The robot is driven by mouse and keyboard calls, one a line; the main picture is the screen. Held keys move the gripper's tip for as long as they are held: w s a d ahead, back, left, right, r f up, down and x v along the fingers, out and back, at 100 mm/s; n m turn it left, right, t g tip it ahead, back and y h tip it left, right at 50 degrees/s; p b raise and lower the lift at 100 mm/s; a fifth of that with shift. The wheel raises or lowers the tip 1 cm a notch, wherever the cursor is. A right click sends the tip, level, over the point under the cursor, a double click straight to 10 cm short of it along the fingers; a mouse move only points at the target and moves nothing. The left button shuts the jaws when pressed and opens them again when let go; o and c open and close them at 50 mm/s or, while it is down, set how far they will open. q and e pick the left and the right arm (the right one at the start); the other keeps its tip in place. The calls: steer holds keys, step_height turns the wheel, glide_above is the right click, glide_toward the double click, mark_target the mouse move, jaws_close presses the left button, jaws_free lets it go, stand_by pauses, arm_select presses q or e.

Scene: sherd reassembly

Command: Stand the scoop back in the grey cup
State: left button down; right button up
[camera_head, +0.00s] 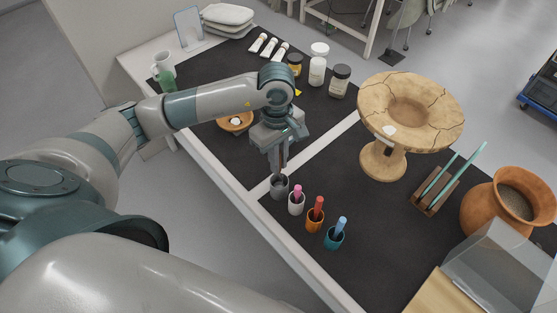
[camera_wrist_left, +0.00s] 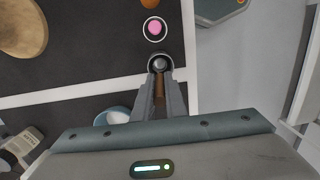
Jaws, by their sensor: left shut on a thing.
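The grey cup (camera_head: 279,188) stands near the table's front edge, at the end of a row of small cups. My left gripper (camera_head: 279,170) points down right above it. The gripper is shut on the scoop, whose brown handle (camera_wrist_left: 160,88) shows between the fingers in the left wrist view. The grey cup (camera_wrist_left: 160,62) shows just beyond the fingertips there, with a round grey shape at its mouth. The fingers hide most of the scoop, so I cannot tell how deep it sits in the cup. My right gripper is not in view.
Beside the grey cup stand a white cup (camera_head: 296,207) with a pink tool, an orange cup (camera_head: 314,225) and a teal cup (camera_head: 334,240). A cracked vessel on a stand (camera_head: 384,162) is to the right. A small wooden bowl (camera_head: 236,123) lies behind the gripper.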

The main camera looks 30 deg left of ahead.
arm_select(q)
steer(key=shift+f, duration=0.25)
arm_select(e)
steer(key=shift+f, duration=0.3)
arm_select(q)
steer(key=c, duration=1.7)
jaws_free()
steer(key=shift+r, duration=0.1)
